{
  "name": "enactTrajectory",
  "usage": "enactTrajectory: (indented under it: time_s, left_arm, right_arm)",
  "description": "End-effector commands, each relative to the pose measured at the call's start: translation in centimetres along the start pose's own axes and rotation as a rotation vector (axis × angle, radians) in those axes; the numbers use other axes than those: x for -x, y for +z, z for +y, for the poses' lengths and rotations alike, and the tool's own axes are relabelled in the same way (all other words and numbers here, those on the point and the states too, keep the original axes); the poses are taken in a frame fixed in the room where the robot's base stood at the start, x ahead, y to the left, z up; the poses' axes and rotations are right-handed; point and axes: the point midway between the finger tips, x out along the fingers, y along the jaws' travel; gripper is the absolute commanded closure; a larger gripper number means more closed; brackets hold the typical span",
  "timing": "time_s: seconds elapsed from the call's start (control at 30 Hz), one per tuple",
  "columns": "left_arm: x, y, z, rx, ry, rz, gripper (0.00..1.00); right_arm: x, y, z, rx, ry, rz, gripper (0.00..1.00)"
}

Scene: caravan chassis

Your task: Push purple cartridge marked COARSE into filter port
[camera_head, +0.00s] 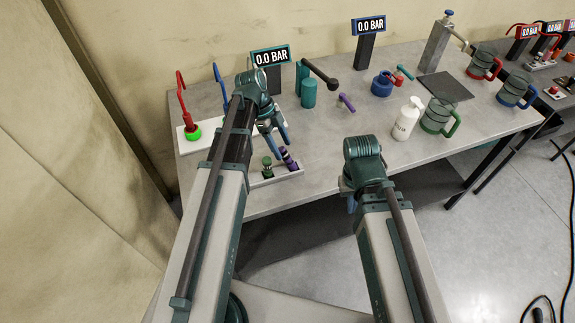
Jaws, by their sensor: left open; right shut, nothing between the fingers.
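The purple cartridge (289,161) stands in a small white rack (284,178) at the table's front edge, beside a dark green cartridge (268,167). Its COARSE marking is too small to read. My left gripper (276,140) is open, with its blue fingers pointing down just above the purple cartridge. I cannot tell whether the fingers touch it. My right gripper (349,204) is shut and empty at the front edge, mostly hidden by its own wrist. A teal cylinder (308,93) with a black-ended lever stands behind; I cannot tell whether it holds the filter port.
A white board (190,147) with red and blue hooked hoses lies at left. A purple-handled part (346,102), a blue canister (382,84), a white bottle (406,120) and a green-handled mug (437,117) stand to the right. Gauges read 0.0 BAR.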

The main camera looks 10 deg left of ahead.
Motion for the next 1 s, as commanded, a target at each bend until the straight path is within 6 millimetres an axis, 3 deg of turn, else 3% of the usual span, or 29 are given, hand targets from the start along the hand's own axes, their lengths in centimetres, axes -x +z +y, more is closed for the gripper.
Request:
enactTrajectory:
  time_s: [0.27, 0.63, 0.93, 1.0]
  left_arm:
    - [-0.7, 0.0, 0.1, 0.0, 0.0, 0.0, 0.31]
    - [-5.1, 0.1, 0.4, -0.001, 0.001, 0.0, 0.31]
    - [-5.3, 0.0, 0.4, 0.0, 0.0, 0.0, 0.31]
    - [-5.3, 0.0, 0.4, 0.0, 0.0, 0.0, 0.42]
  right_arm:
    - [-0.7, 0.0, -0.1, 0.0, 0.0, 0.0, 1.0]
    - [-4.8, -0.3, -0.5, 0.0, 0.0, 0.0, 1.0]
    - [-4.8, -0.3, -0.5, 0.0, 0.0, 0.0, 1.0]
    - [-4.8, -0.3, -0.5, 0.0, 0.0, 0.0, 1.0]
